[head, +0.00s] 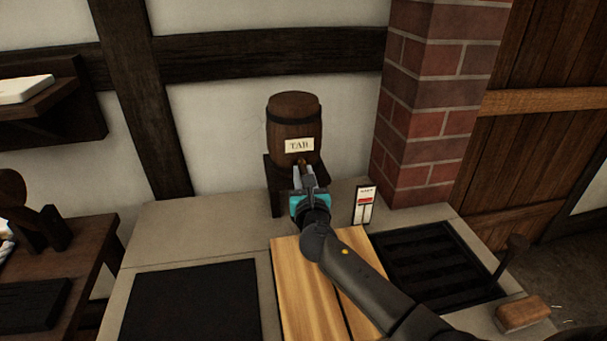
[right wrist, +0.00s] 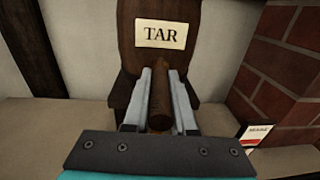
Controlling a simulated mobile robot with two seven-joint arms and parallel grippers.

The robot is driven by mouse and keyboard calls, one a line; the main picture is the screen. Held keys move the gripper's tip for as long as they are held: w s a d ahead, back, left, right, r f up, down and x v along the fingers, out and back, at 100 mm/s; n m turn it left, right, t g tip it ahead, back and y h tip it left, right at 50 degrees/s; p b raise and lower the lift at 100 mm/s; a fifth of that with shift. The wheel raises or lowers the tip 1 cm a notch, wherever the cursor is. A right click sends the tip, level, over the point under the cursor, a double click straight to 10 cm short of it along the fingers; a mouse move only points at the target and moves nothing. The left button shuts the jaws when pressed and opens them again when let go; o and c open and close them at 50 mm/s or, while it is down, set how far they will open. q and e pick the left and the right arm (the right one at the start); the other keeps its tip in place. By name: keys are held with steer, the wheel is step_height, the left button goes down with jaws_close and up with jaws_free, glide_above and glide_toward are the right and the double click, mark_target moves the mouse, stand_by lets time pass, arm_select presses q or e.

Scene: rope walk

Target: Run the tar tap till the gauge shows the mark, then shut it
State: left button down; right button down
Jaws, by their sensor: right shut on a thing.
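The tar barrel (head: 294,117), dark wood with a "TAR" label, sits on a dark wooden stand (head: 274,190) against the wall. It fills the top of the right wrist view (right wrist: 160,60). My right gripper (head: 308,178) is at the front of the barrel, below the label, shut on the brown tap handle (right wrist: 182,108). The handle stands between its two fingers in the right wrist view. The tap's spout and any flow are hidden by the gripper. The gauge (head: 364,205) is a small white upright card with a red band, right of the stand. My left gripper is not in view.
Light wooden boards (head: 300,290) lie on the stone counter under my right arm. A black panel (head: 192,302) is at left, a dark grate (head: 432,262) at right. A brick pillar (head: 432,100) rises behind the gauge. A wooden block (head: 522,314) lies at the front right.

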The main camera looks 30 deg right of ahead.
steer(key=shift+a+h, duration=0.1)
steer(key=shift+h, duration=0.2)
stand_by(0.6)
steer(key=m+g+h+b, duration=0.1)
steer(key=m+g+h, duration=0.1)
steer(key=h, duration=0.1)
steer(key=w+a+m+g+h+b, duration=0.1)
steer(key=m+g+h+b, duration=0.1)
steer(key=m+g+h, duration=0.1)
steer(key=m+g+h+b, duration=0.2)
steer(key=m+g+h, duration=0.1)
steer(key=shift+w+a, duration=0.2)
steer(key=shift+a, duration=0.15)
steer(key=shift+r, duration=0.1)
steer(key=c, duration=0.8)
jaws_free()
steer(key=shift+w+d, duration=0.1)
